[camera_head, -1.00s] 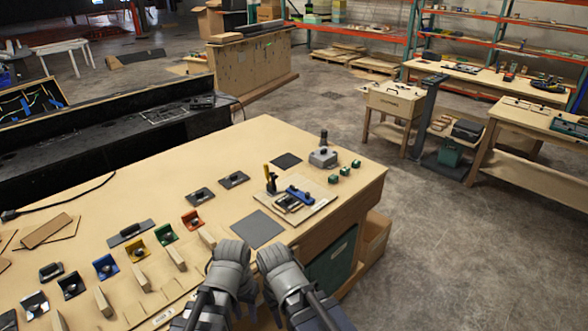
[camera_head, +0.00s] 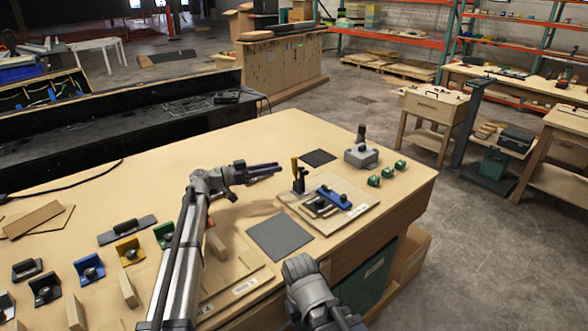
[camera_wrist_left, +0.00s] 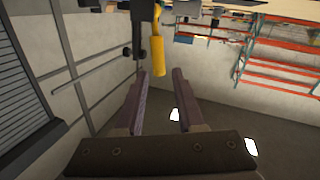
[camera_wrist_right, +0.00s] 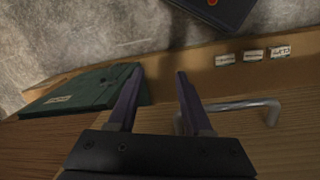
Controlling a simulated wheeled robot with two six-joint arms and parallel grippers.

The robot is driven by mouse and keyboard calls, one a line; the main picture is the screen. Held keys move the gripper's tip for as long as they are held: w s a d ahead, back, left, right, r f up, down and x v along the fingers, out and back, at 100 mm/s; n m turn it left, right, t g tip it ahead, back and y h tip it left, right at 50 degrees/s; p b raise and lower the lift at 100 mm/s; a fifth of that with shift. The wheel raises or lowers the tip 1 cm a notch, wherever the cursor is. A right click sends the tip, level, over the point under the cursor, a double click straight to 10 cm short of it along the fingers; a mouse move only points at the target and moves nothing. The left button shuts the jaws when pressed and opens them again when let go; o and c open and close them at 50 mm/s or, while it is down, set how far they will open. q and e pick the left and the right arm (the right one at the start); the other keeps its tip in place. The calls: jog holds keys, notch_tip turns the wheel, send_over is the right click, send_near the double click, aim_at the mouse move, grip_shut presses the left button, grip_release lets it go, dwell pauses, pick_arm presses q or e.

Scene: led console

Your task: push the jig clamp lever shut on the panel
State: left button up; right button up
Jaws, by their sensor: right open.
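The jig clamp has an upright yellow lever (camera_head: 294,168) on a black base, at the left of a pale jig board (camera_head: 362,212). Beside it on the board, a blue bar (camera_head: 333,197) lies over a dark panel (camera_head: 318,208). My left gripper (camera_head: 280,169) reaches in from the left, level with the lever and close to it. In the left wrist view the left gripper (camera_wrist_left: 160,75) is open and empty, with the yellow handle beyond its fingertips. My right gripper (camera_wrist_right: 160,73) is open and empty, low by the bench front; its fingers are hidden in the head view.
A grey mat (camera_head: 280,237) lies in front of the jig. A grey box with a knob (camera_head: 361,155) and small green blocks (camera_head: 387,173) stand behind and right. Coloured brackets (camera_head: 128,250) stand at left. The right wrist view shows a bench handle (camera_wrist_right: 265,112).

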aim_at(294, 163)
pick_arm(q)
jog(key=x, duration=0.7)
jog(key=shift+d, duration=0.4)
jog(key=shift+c, duration=0.2)
grip_shut()
dwell(1.0)
